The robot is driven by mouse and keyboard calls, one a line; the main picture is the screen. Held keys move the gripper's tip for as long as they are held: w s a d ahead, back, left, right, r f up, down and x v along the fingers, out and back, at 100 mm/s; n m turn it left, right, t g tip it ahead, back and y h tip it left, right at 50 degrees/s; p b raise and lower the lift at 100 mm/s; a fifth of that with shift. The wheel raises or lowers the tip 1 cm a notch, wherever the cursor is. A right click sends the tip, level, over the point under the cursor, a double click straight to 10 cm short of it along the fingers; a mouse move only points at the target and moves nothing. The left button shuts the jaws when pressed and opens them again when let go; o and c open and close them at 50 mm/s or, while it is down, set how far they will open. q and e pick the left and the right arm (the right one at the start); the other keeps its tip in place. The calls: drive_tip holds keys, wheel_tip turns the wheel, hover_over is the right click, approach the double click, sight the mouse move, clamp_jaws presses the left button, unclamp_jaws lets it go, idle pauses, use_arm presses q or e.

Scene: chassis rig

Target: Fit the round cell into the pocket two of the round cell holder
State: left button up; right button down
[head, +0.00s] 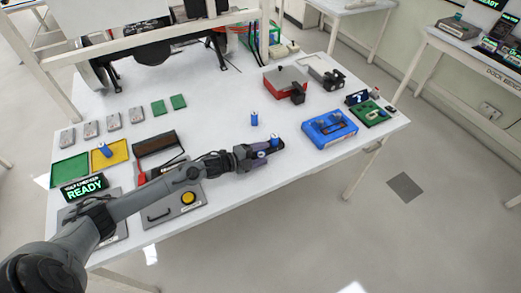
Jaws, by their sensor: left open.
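My left gripper (272,149) reaches in low over the middle of the white table and is open. A small blue round cell (275,141) shows at its fingertips; I cannot tell whether it stands between them or just behind. Another blue round cell (254,118) stands upright a little beyond the gripper. A third blue cell (104,150) is at the yellow tray (117,151) on the left. My right gripper is not in view.
A green tray (70,171), a brown-edged bin (157,143) and a panel with a yellow button (188,198) lie left. A red box (284,82) stands behind, and a green board (370,113) lies right.

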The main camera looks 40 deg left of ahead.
use_arm(q)
drive_tip(key=c, duration=1.1)
clamp_jaws()
drive_tip(key=shift+r, duration=0.15)
